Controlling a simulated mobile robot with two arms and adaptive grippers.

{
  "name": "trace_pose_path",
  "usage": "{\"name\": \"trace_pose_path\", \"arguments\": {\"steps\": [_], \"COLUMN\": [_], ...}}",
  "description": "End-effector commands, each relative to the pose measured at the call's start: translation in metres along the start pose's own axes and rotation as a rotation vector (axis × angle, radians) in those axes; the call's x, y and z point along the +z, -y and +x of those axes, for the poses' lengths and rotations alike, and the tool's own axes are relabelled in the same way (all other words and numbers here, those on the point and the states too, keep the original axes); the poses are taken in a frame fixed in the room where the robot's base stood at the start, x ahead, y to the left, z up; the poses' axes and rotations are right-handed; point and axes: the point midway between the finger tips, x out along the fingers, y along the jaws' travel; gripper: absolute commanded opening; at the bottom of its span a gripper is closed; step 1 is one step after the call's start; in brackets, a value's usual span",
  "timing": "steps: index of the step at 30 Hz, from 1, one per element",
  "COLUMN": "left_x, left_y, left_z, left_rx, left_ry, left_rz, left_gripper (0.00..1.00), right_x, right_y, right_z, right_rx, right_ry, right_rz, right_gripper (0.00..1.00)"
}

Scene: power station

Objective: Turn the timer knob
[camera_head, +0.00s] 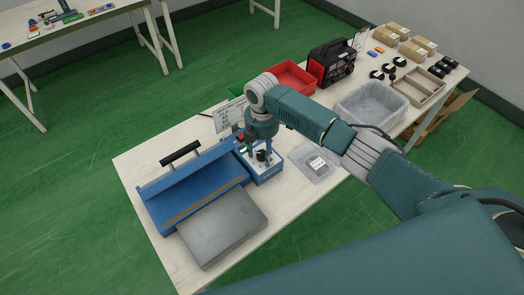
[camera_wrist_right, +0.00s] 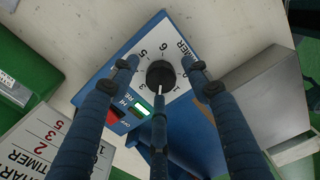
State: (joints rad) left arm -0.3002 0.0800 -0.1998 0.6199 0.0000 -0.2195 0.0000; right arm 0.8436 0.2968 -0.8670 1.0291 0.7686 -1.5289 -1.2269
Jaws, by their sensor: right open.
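The timer knob (camera_wrist_right: 161,75) is a round black knob on a white dial plate marked TIMER with numbers, in the wrist view. It also shows in the head view (camera_head: 262,156) on the control box of the blue machine (camera_head: 196,184). My right gripper (camera_head: 258,147) points down over this box. In the wrist view its blue fingers stand open, one on each side of the knob and one below it. Whether any finger touches the knob I cannot tell. My left gripper is not in view.
A grey metal plate (camera_head: 222,229) sits at the machine's front, with a black handle (camera_head: 180,153) behind. A sign (camera_head: 229,114) stands close behind the gripper. A flat clear bag (camera_head: 316,164), grey bin (camera_head: 371,107) and red bin (camera_head: 290,77) lie to the right.

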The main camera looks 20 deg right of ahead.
Motion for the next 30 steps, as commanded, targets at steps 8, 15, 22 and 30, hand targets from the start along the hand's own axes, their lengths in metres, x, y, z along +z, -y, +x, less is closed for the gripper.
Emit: {"name": "trace_pose_path", "arguments": {"steps": [8, 15, 22, 30], "left_x": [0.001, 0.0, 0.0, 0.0], "left_y": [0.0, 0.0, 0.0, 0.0], "left_z": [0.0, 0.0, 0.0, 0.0], "left_rx": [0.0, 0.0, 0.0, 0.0], "left_ry": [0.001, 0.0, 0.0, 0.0], "left_rz": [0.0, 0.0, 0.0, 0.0], "left_gripper": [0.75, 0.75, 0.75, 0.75], "right_x": [0.001, 0.001, 0.0, 0.0], "right_y": [-0.001, -0.001, 0.0, 0.0], "right_z": [-0.029, -0.081, -0.113, -0.121], "right_rx": [0.005, 0.004, 0.002, 0.001], "right_ry": [0.0, 0.0, 0.0, 0.0], "right_rz": [-0.001, -0.001, 0.0, 0.0], "right_gripper": [0.48, 0.48, 0.48, 0.48]}}
